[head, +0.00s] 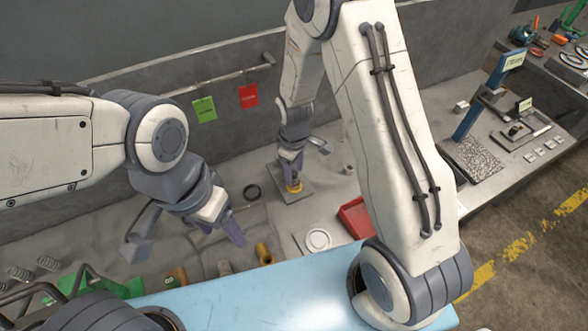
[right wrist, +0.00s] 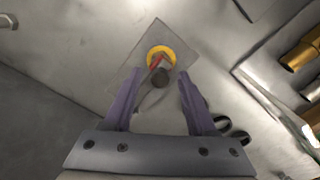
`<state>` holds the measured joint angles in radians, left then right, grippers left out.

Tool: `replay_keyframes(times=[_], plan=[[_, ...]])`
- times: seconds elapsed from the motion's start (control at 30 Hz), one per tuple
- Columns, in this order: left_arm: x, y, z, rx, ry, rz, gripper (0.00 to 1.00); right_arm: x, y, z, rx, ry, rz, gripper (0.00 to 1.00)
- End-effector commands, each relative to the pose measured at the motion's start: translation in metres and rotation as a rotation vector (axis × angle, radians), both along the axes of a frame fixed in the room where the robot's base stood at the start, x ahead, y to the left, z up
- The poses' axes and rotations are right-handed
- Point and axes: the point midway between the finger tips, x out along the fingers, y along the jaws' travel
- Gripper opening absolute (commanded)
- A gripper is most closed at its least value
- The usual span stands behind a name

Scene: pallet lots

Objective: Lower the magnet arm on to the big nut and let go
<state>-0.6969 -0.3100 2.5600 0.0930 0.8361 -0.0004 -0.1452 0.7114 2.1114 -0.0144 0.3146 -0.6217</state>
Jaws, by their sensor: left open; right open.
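My right gripper (head: 292,168) hangs open over a small grey square plate (head: 305,193) on the bench. A yellow ring-shaped piece (head: 294,187) sits on that plate below it. In the right wrist view the open fingers (right wrist: 155,85) stand apart on either side of a dark round-ended piece (right wrist: 160,78). A red strip (right wrist: 155,61) shows beside it, over the yellow ring (right wrist: 172,50). I cannot tell for sure which part is the magnet arm or the big nut, or whether the parts touch. My left gripper (head: 222,236) is open, above the bench at the left.
A dark ring (head: 252,192) lies left of the plate. A red tray (head: 356,216) and a white round item (head: 317,240) are to the right. Green (head: 204,108) and red (head: 248,96) tags hang at the back. A blue post (head: 468,120) stands at the right.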

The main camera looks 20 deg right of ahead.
Motion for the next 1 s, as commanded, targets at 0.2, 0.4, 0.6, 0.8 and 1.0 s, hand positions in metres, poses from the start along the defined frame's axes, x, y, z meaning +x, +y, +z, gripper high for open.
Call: replay_keyframes(times=[0.2, 0.4, 0.6, 0.8, 1.0], plan=[[0.0000, 0.0000, 0.0000, 0.000, 0.000, 0.000, 0.66, -0.0001, 0.0001, 0.0003, 0.000, 0.000, 0.000, 0.03], [0.0000, 0.0000, 0.0000, 0.000, 0.000, 0.000, 0.66, -0.0001, 0.0000, 0.0004, 0.000, 0.000, 0.000, 0.00], [0.0000, 0.0000, 0.0000, 0.000, 0.000, 0.000, 0.66, -0.0001, -0.0001, 0.0005, 0.000, 0.000, 0.000, 0.00], [0.0000, 0.0000, 0.0000, 0.000, 0.000, 0.000, 0.66, -0.0001, -0.0001, 0.0006, 0.000, 0.000, 0.000, 0.00], [0.0000, 0.0000, 0.0000, 0.000, 0.000, 0.000, 0.66, 0.0000, -0.0001, 0.0007, 0.000, 0.000, 0.000, 0.00]])
